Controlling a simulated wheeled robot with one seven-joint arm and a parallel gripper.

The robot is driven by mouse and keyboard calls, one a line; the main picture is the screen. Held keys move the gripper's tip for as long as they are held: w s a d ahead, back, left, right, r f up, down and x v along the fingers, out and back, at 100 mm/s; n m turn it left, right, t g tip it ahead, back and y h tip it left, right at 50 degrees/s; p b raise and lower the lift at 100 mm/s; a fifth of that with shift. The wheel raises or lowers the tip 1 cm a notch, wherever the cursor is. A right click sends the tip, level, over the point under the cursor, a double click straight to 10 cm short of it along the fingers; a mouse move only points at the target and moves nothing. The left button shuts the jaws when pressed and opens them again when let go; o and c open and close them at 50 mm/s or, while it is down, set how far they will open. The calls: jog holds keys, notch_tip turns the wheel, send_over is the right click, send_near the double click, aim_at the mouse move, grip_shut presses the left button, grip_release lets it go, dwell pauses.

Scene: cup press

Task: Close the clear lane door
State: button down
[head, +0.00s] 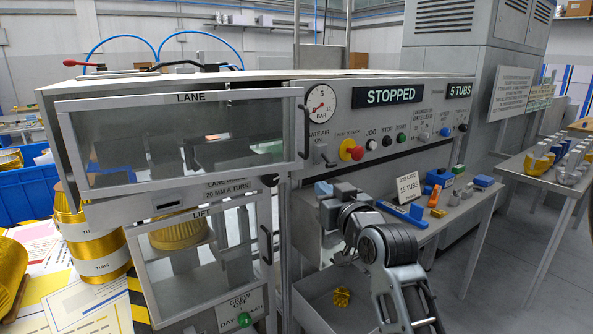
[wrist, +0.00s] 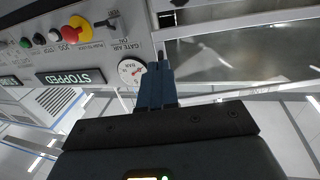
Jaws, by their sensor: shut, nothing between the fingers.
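The clear lane door (head: 190,145) is a framed see-through panel labelled LANE, at the upper left of the machine front. Its dark upright handle (head: 304,130) is at the right end. That end appears to stand out from the machine, so the door looks partly open; the exact gap is hard to judge. My gripper (head: 322,189) is low and right of the handle, in front of the machine. In the wrist view, the picture is upside down and my shut fingers (wrist: 157,78) show empty beside the pressure gauge (wrist: 131,71), with the clear panel (wrist: 240,58) to their right.
The control panel with STOPPED sign (head: 391,95) and red stop button (head: 352,150) lies right of the door. A lower lift door (head: 267,243) sits beneath. A bench (head: 455,222) with blue parts and a job card (head: 408,187) stands behind my arm.

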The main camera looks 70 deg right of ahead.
jog(key=p, duration=0.2)
send_near(298, 167)
jog(key=x, duration=0.5)
jog(key=shift+w+d+r, duration=0.1)
jog(key=shift+r, duration=0.1)
jog(key=shift+x, duration=0.75)
jog(key=shift+f, duration=0.15)
jog(key=w+d+y+b, duration=0.1)
jog(key=w+d+b, duration=0.1)
jog(key=w+d+n+t+y+b, duration=0.1)
jog(key=w+d+b, duration=0.1)
jog(key=w, duration=0.1)
jog(key=w+d+n+t+b, duration=0.1)
jog(key=w+d+b, duration=0.1)
jog(key=shift+w+d+f+y+b, duration=0.1)
jog(key=shift+w+d+y+b, duration=0.15)
jog(key=shift+d+y+b, duration=0.15)
